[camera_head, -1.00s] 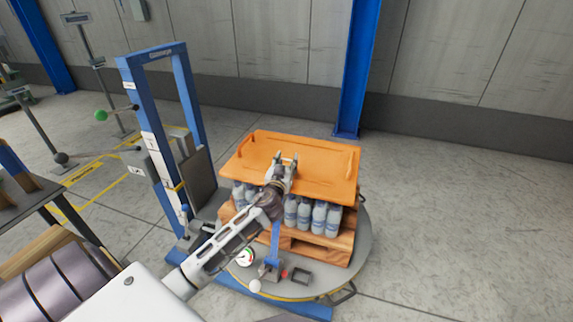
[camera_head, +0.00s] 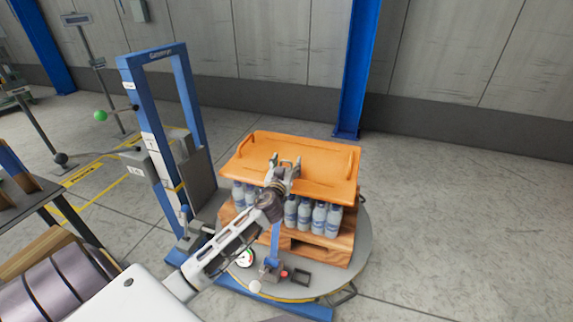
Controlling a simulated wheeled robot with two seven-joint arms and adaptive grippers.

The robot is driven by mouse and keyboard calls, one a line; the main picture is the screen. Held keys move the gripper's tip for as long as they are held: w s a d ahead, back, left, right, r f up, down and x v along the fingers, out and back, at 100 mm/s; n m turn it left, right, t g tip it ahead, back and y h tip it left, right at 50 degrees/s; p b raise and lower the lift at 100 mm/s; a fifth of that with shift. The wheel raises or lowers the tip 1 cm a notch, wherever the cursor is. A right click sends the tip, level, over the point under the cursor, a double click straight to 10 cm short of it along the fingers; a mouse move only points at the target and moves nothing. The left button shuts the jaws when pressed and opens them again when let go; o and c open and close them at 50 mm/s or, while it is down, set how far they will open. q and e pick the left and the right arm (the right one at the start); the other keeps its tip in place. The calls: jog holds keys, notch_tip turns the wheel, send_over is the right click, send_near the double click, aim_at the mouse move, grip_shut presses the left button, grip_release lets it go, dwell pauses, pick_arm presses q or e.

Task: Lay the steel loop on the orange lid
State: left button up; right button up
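The orange lid (camera_head: 325,169) lies on top of a stack of bottles and has raised handles near its left and right edges. My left gripper (camera_head: 285,162) is over the left-middle part of the lid, reaching in from the lower left. Its two fingers stand apart, so it is open. A small grey shape shows between the fingertips, at or just above the lid. It may be the steel loop, but it is too small to tell, as is whether it touches the lid. My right gripper is not in view.
Under the lid, bottles (camera_head: 305,215) stand on a wooden pallet (camera_head: 322,248) on a round grey turntable (camera_head: 362,240). A blue mast (camera_head: 150,130) rises at the left. A blue column (camera_head: 355,85) stands behind. The floor at right is clear.

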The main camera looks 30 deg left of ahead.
pick_arm(q)
jog(key=shift+r, duration=0.15)
jog(key=shift+s, duration=0.15)
jog(key=shift+s+d, duration=0.15)
jog(key=shift+s, duration=0.1)
jog(key=shift+s+d, duration=0.1)
jog(key=shift+s, duration=0.2)
jog(key=shift+v, duration=1.55)
jog(key=shift+s+d, duration=0.2)
jog(key=shift+s, duration=0.45)
jog(key=b+v, duration=0.1)
jog(key=v, duration=0.5)
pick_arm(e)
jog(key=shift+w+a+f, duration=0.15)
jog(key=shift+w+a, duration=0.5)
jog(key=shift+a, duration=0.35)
